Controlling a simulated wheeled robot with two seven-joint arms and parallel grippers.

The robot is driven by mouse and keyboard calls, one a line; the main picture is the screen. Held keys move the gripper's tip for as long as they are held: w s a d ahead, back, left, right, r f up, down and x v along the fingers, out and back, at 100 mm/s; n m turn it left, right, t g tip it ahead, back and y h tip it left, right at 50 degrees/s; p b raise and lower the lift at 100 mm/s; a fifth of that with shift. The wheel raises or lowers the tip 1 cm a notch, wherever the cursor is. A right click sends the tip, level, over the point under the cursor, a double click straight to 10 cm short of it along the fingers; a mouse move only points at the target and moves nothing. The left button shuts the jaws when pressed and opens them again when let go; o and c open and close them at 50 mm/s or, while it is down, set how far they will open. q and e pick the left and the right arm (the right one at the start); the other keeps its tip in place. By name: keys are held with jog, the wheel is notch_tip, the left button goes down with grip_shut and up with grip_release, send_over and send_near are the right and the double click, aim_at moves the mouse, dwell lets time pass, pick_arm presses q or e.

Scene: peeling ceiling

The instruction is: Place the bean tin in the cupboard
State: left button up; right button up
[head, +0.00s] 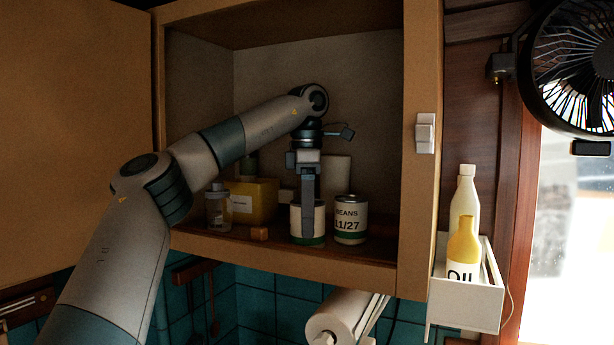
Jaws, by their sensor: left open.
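My left gripper (308,218) reaches into the open cupboard (285,247), pointing down. It is open, and a finger passes in front of a cream tin with a green bottom band (297,224). This tin stands on the cupboard floor, and the finger covers the middle of its label. A similar tin marked "BEANS 11/27" (351,224) stands upright just to its right, apart from the gripper. I cannot tell whether the gripper touches the first tin. My right gripper is not in view.
The cupboard door (75,150) is swung open at left. A white rack (470,300) with bottles hangs outside right. Floor right of the tins is clear.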

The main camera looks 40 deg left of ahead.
pick_arm(q)
jog(key=shift+r, duration=5.3)
